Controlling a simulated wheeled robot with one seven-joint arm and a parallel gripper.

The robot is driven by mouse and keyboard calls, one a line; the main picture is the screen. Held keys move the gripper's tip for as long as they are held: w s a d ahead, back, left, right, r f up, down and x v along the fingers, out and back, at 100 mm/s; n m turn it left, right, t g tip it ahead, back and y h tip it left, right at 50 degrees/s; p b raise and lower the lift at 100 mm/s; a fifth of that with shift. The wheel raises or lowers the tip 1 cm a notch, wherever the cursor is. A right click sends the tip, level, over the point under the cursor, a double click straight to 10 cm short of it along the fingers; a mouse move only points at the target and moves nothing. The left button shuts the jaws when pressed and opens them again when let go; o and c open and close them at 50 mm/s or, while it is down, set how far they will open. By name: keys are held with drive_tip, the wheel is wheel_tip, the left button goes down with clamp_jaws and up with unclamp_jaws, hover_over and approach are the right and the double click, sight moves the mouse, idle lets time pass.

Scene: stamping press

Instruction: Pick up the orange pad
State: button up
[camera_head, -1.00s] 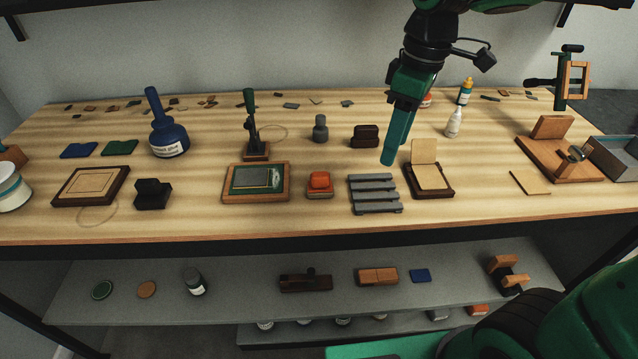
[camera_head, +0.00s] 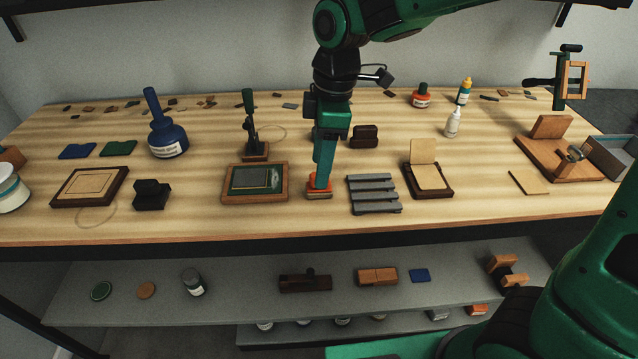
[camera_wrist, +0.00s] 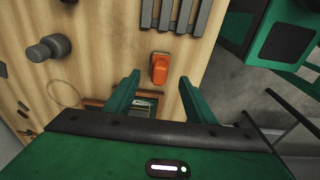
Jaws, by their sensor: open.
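The orange pad (camera_head: 318,192) lies on the bench between the framed green plate and the grey slatted rack. In the wrist view the orange pad (camera_wrist: 160,70) shows as a rounded orange block between my fingertips. My gripper (camera_head: 319,185) points down over it, and its fingers hide much of the pad in the head view. In the wrist view my gripper (camera_wrist: 158,79) is open, one finger on each side of the pad with gaps between. I cannot tell how far down the fingertips reach beside it.
The framed green plate (camera_head: 232,184) is close on the left and the grey slatted rack (camera_head: 375,209) close on the right. A dark brown block (camera_head: 364,136) and a grey knobbed stamp (camera_wrist: 48,47) stand behind. Bare wood lies in front.

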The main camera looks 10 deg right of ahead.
wheel_tip(320, 180, down, 4)
drive_tip(key=shift+w+a+f, duration=0.1)
drive_tip(key=shift+w+a, duration=0.05)
drive_tip(key=c, duration=1.2)
drive_tip(key=shift+r, duration=0.85)
wheel_tip(320, 180, up, 3)
drive_tip(key=shift+f, duration=0.15)
drive_tip(key=s+a+r, duration=0.2)
drive_tip(key=a, duration=0.1)
drive_tip(key=s+a+r, duration=0.1)
drive_tip(key=a+r, duration=0.1)
drive_tip(key=a, duration=0.2)
drive_tip(key=s+a+r, duration=0.2)
drive_tip(key=a, duration=0.1)
drive_tip(key=shift+s+a+r, duration=0.15)
drive_tip(key=shift+s+r, duration=0.15)
drive_tip(key=shift+s, duration=0.05)
